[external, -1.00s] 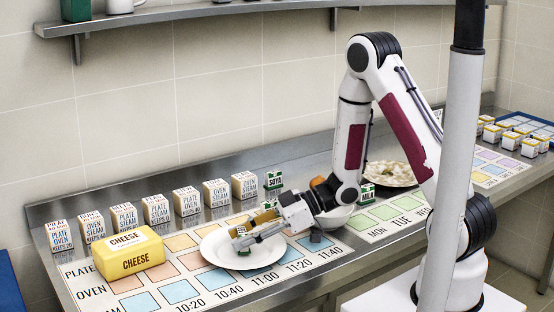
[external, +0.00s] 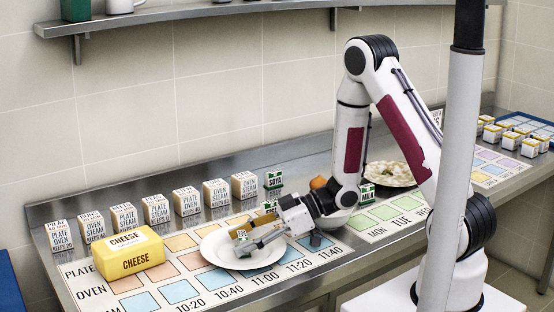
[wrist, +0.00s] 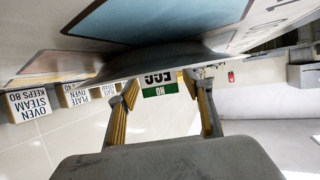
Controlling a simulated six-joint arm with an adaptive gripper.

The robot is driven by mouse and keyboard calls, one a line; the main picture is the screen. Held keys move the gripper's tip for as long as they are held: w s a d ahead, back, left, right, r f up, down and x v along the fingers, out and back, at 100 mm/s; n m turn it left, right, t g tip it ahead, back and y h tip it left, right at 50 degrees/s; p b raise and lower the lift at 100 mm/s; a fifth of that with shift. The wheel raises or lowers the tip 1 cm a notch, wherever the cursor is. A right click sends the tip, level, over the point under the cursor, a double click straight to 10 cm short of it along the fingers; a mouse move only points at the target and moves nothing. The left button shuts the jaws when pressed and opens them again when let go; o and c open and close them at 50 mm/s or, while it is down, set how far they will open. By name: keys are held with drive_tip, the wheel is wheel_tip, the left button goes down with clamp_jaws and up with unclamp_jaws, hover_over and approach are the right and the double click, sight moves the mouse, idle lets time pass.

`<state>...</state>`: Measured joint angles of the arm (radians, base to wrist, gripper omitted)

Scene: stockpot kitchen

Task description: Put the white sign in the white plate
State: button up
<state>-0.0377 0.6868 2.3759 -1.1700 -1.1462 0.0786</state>
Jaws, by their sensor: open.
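The white plate (external: 213,247) lies on the printed chart at the front of the counter. The white sign (external: 241,236), with a green band and the words NO EGG, stands on it; it also shows upside down in the wrist view (wrist: 162,86). My gripper (external: 252,240) is low over the plate, its fingers apart. In the wrist view my gripper (wrist: 167,92) has one finger on each side of the sign, with a visible gap at least on the right. The fingers partly hide the sign in the external view.
A yellow cheese block (external: 128,253) lies left of the plate. Several labelled cartons (external: 186,201) line the back. A SOYA sign (external: 273,180) stands behind my gripper, and a MILK sign (external: 367,193) and a filled dark plate (external: 391,174) are to the right.

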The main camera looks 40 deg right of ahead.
drive_tip(key=shift+r, duration=0.1)
drive_tip(key=shift+d+r, duration=0.1)
drive_tip(key=shift+v, duration=5.95)
drive_tip(key=shift+w, duration=0.1)
